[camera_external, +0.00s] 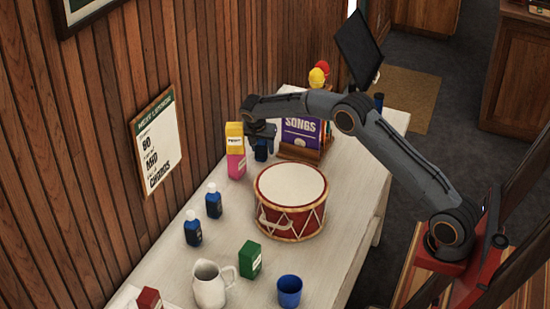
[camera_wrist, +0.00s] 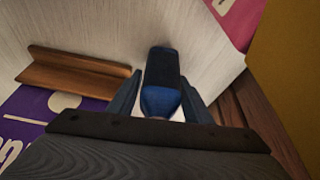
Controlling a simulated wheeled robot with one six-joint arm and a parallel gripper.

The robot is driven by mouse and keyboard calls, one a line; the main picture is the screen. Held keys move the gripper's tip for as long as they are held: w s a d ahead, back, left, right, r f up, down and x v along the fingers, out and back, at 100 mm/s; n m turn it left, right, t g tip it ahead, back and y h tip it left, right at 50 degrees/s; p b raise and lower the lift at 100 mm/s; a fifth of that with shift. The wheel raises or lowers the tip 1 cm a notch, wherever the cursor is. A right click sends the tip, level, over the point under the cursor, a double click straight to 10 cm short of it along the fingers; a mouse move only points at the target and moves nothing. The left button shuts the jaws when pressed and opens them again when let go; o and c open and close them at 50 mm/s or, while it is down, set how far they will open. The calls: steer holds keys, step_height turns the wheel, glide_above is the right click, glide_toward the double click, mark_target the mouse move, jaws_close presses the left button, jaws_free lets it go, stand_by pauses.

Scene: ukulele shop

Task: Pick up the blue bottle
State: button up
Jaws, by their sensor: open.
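A blue bottle (camera_wrist: 162,68) is between the two fingers of my gripper (camera_wrist: 160,98) in the wrist view; the fingers are open, one on each side of it. I cannot tell whether either finger touches it. In the external view my gripper (camera_external: 262,136) points down over this dark blue bottle (camera_external: 261,153), which it partly hides, beside the yellow and pink cartons.
A wooden stand (camera_external: 313,153) with a purple songbook (camera_external: 301,131) is on the other side. A red drum (camera_external: 291,218), green box (camera_external: 250,259), white jug (camera_external: 209,286) and blue cup (camera_external: 289,291) occupy the nearer table.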

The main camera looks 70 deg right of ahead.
steer(key=shift+f, duration=0.2)
steer(key=shift+r, duration=0.1)
steer(key=c, duration=0.9)
